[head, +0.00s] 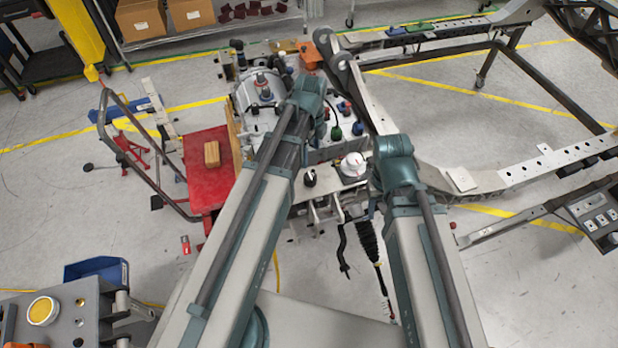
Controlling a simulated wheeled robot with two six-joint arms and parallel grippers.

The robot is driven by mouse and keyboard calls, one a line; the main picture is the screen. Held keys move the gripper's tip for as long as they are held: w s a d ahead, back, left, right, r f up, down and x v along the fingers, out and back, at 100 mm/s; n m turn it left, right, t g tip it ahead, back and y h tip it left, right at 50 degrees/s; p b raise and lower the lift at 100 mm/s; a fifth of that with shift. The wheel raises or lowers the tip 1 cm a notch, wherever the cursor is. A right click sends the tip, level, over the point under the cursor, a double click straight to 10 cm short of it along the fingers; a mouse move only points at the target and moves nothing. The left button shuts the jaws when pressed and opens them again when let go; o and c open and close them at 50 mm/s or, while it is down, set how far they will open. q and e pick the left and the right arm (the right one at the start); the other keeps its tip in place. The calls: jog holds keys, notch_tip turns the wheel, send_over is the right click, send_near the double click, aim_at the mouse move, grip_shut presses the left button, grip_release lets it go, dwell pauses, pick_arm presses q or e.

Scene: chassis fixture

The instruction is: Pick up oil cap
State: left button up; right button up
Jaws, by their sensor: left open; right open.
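No part is clearly marked as the oil cap. A white round cap (353,164) with a small red mark sits upright on the metal assembly between my two arms. A black knob-like cap (310,178) stands to its left, close to my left arm. A yellow round cap (42,311) lies on a grey panel at the bottom left. My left arm reaches up across the assembly and my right arm rises just right of the white cap. I cannot make out the fingers of either gripper. My arms hide part of the assembly.
A red cart (207,184) with a wooden block (212,153) stands left of the assembly. A long metal chassis frame (480,181) fills the right side. A blue bin (97,269) is at the lower left.

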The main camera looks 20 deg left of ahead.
aim_at(310, 176)
pick_arm(q)
notch_tip(310, 176, down, 8)
jog(key=b, duration=0.8)
jog(key=shift+f, duration=0.2)
jog(key=f+b, duration=0.5)
jog(key=shift+w+a+f, duration=0.1)
jog(key=shift+w+f, duration=0.05)
jog(key=shift+w, duration=0.15)
grip_shut()
